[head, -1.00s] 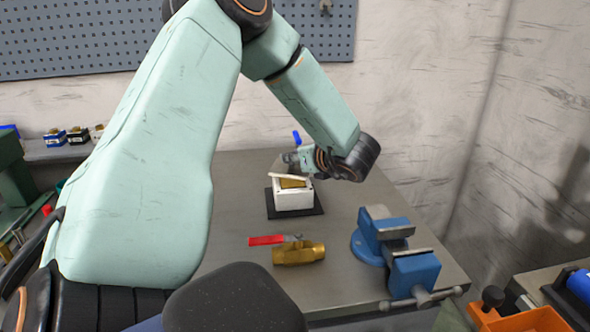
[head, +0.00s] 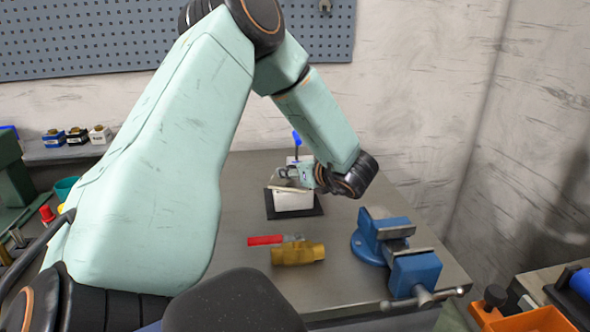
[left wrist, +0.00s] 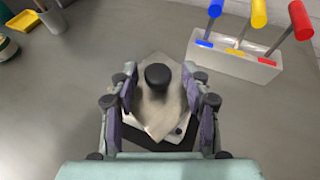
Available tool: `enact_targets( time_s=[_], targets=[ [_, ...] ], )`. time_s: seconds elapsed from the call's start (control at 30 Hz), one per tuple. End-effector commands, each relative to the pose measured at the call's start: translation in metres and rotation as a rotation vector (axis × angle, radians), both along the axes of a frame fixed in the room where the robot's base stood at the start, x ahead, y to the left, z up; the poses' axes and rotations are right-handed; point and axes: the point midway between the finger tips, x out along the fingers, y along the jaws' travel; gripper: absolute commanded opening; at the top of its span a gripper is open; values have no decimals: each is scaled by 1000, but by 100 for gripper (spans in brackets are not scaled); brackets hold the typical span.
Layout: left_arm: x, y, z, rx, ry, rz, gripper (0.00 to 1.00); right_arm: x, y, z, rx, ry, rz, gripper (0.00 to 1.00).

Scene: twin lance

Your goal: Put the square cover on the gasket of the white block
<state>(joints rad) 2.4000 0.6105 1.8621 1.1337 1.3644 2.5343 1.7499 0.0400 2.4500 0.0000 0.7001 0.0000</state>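The white block (head: 293,202) stands on a dark square mat (head: 315,211) on the bench. The cream square cover (head: 291,189) lies over the block's top, looking slightly tilted. In the left wrist view the cover (left wrist: 158,120) has a black knob (left wrist: 157,75) and sits turned relative to the block (left wrist: 181,127), whose corner shows below it. My left gripper (left wrist: 163,92) is open, its fingers on either side of the cover and knob; contact with the cover's edges is unclear. The gasket is hidden under the cover. My right gripper is out of view.
A brass valve with a red lever (head: 298,254) lies in front of the block. A blue vise (head: 396,255) stands at right. A white holder (left wrist: 235,60) with blue, yellow and red-handled tools is behind the block.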

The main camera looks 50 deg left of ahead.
Motion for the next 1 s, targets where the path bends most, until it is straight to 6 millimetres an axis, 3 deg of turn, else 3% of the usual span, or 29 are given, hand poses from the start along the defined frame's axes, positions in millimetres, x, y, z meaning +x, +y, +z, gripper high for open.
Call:
enact_targets(
  time_s=[0.4,1.0],
  targets=[
    [0,-1,6,0,0,0,49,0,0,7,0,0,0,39],
    [-7,-92,43,4,0,-4,49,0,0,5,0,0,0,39]
  ],
)
